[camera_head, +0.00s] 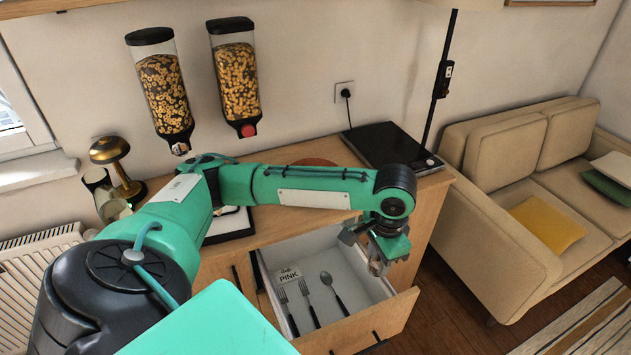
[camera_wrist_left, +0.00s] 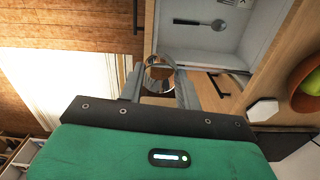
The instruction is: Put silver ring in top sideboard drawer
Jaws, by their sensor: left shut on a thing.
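The drawer (camera_wrist_left: 196,38) and spoon (camera_wrist_left: 186,21) also show there, beyond the fingers. The ring is too small to make out clearly in the head view. My right gripper is out of view.
A black hotplate (camera_head: 388,146) lies on the sideboard top, with a brass lamp (camera_head: 115,165) at the left end. Two cereal dispensers (camera_head: 163,90) hang on the wall. A beige sofa (camera_head: 540,170) stands on the right. The drawer's right half is mostly bare.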

